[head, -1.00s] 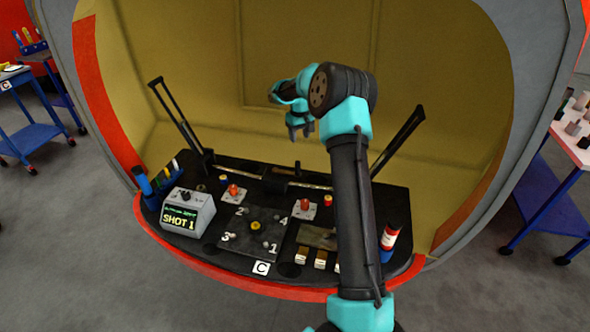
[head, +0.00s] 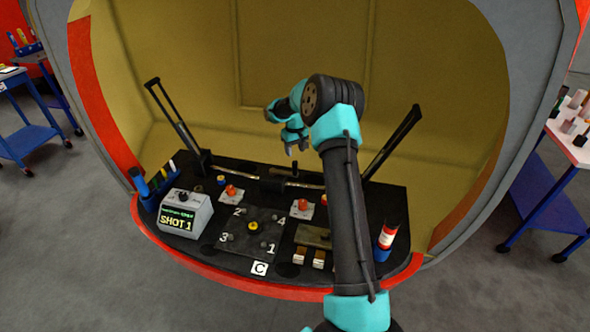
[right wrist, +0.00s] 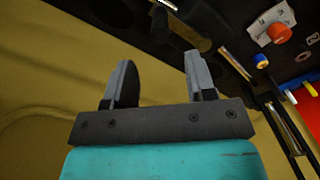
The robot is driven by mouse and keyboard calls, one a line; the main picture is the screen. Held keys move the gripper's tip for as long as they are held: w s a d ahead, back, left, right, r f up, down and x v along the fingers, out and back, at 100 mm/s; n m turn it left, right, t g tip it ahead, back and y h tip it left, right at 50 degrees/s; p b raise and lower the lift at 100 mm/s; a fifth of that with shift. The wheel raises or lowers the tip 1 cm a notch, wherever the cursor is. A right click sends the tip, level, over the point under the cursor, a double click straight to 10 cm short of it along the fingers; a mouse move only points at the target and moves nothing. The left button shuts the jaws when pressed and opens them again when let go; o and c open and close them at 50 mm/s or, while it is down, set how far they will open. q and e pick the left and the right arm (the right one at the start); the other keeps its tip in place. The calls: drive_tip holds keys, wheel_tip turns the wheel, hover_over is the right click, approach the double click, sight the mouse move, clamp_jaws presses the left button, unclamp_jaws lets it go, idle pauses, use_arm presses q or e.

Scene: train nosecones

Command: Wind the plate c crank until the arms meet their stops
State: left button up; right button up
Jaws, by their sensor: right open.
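Plate C is the dark square plate (head: 236,246) with numbers 1 to 4 and a yellow centre, beside a white "C" label (head: 259,268). Behind it, a dark centre housing (head: 272,184) bears a small upright piece (head: 295,169) that may be the crank handle. Thin rods run from the housing to each side. The left black arm (head: 172,113) and right black arm (head: 394,142) stand tilted outward. My right gripper (head: 294,147) is open and empty above and behind the housing; its spread fingers show in the right wrist view (right wrist: 160,75). My left gripper is not in view.
A grey box reading "SHOT 1" (head: 185,214) stands front left. Two red knobs (head: 231,190) (head: 305,204) sit behind plate C. My right arm hides part of the right side.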

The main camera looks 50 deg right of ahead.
sight(295, 168)
wheel_tip(295, 168, down, 10)
drive_tip(key=shift+f, duration=0.25)
idle(0.3)
clamp_jaws()
idle(0.4)
